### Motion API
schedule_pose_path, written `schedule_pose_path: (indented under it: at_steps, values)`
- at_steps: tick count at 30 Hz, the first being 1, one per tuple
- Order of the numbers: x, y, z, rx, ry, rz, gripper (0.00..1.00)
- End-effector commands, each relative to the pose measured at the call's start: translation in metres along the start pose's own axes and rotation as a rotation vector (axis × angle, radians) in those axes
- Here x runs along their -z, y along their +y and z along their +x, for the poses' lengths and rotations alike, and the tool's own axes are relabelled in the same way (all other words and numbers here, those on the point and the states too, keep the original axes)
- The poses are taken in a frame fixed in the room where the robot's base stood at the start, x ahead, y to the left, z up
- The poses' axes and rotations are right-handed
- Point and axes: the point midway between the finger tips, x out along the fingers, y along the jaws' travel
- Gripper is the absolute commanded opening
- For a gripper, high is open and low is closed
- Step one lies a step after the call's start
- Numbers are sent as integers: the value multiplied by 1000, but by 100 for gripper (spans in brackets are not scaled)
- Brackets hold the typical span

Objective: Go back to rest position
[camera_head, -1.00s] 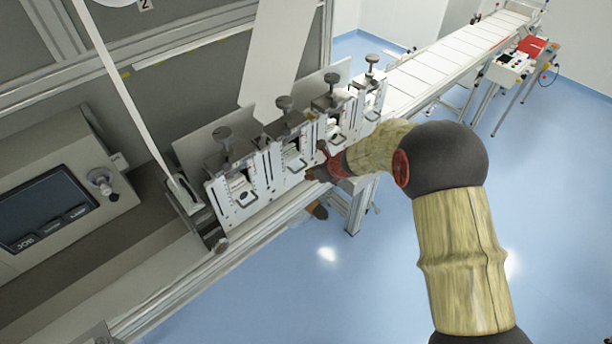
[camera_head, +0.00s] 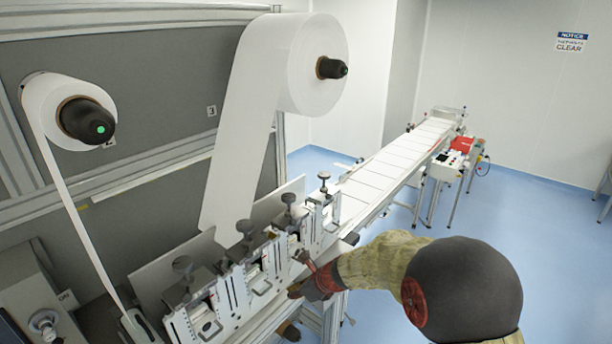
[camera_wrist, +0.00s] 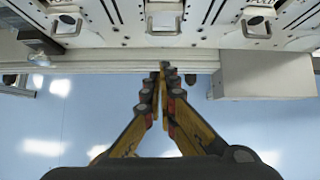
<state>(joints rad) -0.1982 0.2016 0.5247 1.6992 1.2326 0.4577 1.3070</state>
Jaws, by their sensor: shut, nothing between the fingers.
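My gripper (camera_wrist: 164,70) is shut and empty in the wrist view, its fingertips together just below the machine's front rail (camera_wrist: 110,62). In the head view my gripper (camera_head: 298,274) is partly hidden by my wrist and is close to the front of the white slitting stations (camera_head: 238,288). Whether it touches them I cannot tell. My arm reaches in from the lower right.
A large white roll (camera_head: 312,65) and a smaller roll (camera_head: 62,112) hang above the stations. A conveyor (camera_head: 395,165) runs to the back right. The blue floor (camera_head: 540,235) to the right is clear.

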Motion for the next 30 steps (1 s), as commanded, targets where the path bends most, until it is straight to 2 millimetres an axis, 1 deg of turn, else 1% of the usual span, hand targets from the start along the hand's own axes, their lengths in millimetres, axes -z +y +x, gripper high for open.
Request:
schedule_pose_path:
  at_steps: [3, 5, 7, 8, 11, 14, 15, 17, 18, 20, 21, 23, 24, 27, 30]
  values:
    - [2, 9, 0, -32, 4, -152, 0]
    - [15, 22, 1, -72, 25, -274, 0]
    - [34, 40, -1, -131, 51, -433, 0]
    - [40, 48, -5, -157, 59, -505, 0]
    - [57, 71, -26, -233, 75, -752, 0]
    - [76, 90, -57, -303, 84, -1020, 0]
    - [85, 97, -71, -328, 89, -1128, 0]
    - [97, 106, -93, -362, 96, -1279, 0]
    - [106, 111, -107, -383, 102, -1376, 0]
    - [120, 117, -130, -412, 116, -1522, 0]
    - [131, 121, -145, -428, 128, -1613, 0]
    - [147, 126, -168, -453, 152, -1745, 0]
    - [158, 129, -182, -466, 170, -1824, 0]
    - [186, 135, -214, -493, 229, -1994, 0]
    - [212, 140, -242, -502, 304, -2123, 0]
